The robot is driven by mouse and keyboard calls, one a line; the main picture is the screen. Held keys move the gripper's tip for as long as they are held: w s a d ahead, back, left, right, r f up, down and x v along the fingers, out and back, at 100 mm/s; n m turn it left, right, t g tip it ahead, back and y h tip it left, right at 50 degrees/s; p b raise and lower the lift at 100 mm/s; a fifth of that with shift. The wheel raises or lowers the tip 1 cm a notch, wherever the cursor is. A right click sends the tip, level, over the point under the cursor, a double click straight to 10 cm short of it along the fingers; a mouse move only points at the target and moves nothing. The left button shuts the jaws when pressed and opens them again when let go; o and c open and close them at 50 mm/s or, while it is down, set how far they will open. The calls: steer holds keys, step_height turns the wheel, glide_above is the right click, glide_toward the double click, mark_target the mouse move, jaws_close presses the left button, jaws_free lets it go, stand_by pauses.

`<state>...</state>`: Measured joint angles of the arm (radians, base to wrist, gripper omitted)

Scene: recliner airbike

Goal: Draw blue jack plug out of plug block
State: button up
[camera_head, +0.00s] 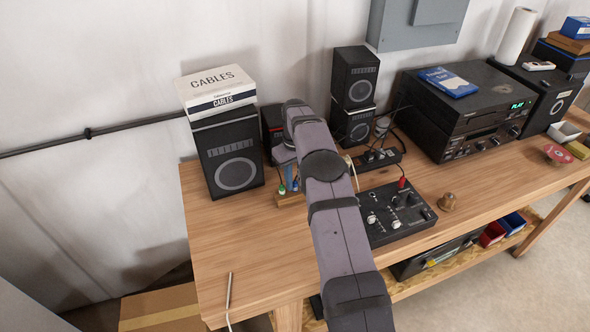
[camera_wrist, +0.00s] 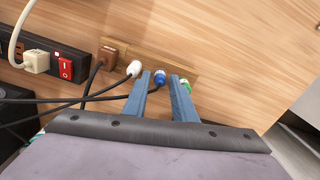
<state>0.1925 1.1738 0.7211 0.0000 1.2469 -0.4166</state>
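The plug block (camera_wrist: 150,57) is a light wooden strip on the table, in the upper middle of the wrist view. The blue jack plug (camera_wrist: 159,78) sits at the block with a dark cable. A white plug (camera_wrist: 133,69) is to its left and a green plug (camera_wrist: 183,86) to its right. My gripper (camera_wrist: 160,75) is open, its blue fingers on either side of the blue plug in this view; contact cannot be told. In the head view my arm partly covers the block (camera_head: 288,201); the green plug (camera_head: 282,189) shows there.
A black power strip (camera_wrist: 45,60) with a red switch and a white plug lies left of the block. Dark cables cross beside my gripper. In the head view a speaker (camera_head: 230,155) stands left and a mixer (camera_head: 397,215) right. The table's front left is mostly clear.

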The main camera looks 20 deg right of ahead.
steer(key=shift+f, duration=0.4)
jaws_close()
steer(key=shift+r+p, duration=0.55)
steer(key=shift+r, duration=0.2)
stand_by(0.7)
steer(key=shift+r+p, duration=0.75)
steer(key=shift+r, duration=0.35)
